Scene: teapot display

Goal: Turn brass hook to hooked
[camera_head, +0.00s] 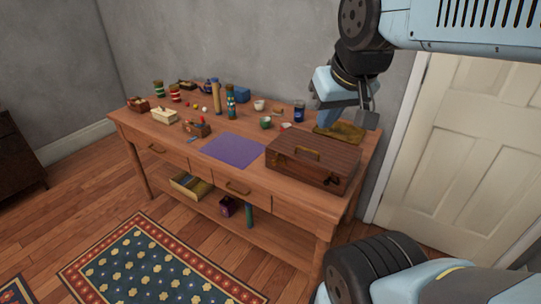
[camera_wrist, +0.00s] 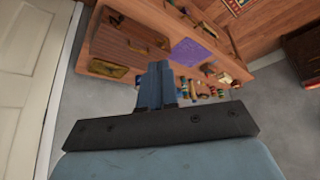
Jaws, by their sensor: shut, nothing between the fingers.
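The dark wooden case (camera_head: 312,160) lies closed on the workbench, right of the purple mat. It has a brass handle on its lid. A small dark-brass fitting (camera_head: 331,180) shows on its front near the right; it is too small to tell whether it is the brass hook or how it is turned. My gripper (camera_head: 325,124) is above the bench behind the case, touching nothing that I can make out. In the wrist view my gripper (camera_wrist: 158,68) has its blue fingers together and empty. The case (camera_wrist: 120,45) shows beyond them, up and left.
A brass-coloured flat piece (camera_head: 346,132) lies behind the case, near my gripper. Cups, jars and small boxes crowd the bench's back and left. The purple mat (camera_head: 233,147) is bare. A white door (camera_head: 455,150) stands at the right. The rug (camera_head: 150,265) lies in front.

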